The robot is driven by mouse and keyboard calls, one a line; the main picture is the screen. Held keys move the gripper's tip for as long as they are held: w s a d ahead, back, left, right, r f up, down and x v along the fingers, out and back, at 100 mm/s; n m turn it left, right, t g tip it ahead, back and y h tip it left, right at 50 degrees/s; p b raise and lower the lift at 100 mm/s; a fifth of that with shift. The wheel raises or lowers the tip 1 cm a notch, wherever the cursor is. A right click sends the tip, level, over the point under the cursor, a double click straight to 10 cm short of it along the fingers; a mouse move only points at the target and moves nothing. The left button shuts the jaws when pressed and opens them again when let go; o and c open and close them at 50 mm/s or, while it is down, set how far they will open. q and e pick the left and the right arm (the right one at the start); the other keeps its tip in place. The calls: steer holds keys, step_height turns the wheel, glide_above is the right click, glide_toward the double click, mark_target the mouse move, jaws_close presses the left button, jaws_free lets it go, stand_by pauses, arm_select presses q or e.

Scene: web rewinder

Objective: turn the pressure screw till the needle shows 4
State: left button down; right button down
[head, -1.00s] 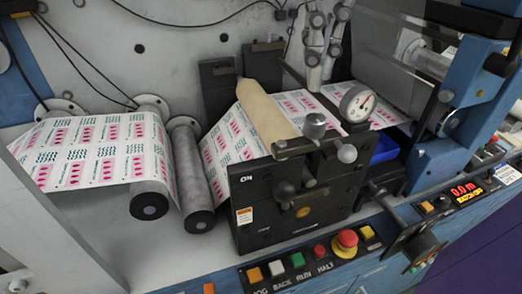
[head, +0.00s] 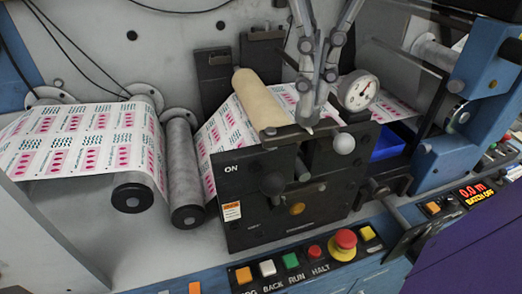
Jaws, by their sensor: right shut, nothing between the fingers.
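My right gripper (head: 310,125) reaches down from above, just left of the gauge. Its fingers are shut with nothing between them, and the tips are over the unit's top edge. The grey pressure screw knob is hidden behind these fingers, and I cannot tell whether they touch it. My left gripper is not in view.
A button panel with a red stop button (head: 344,240) runs along the front. A blue bin (head: 386,144) sits right.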

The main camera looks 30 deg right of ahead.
step_height(320, 180, down, 3)
steer(key=shift+s+a+r+b, duration=0.1)
steer(key=shift+a+b, duration=0.05)
steer(key=shift+b, duration=0.35)
stand_by(0.7)
steer(key=shift+w+p, duration=0.25)
steer(key=shift+p, duration=0.05)
steer(key=shift+w+a, duration=0.1)
steer(key=shift+w, duration=0.1)
steer(key=shift+w, duration=0.1)
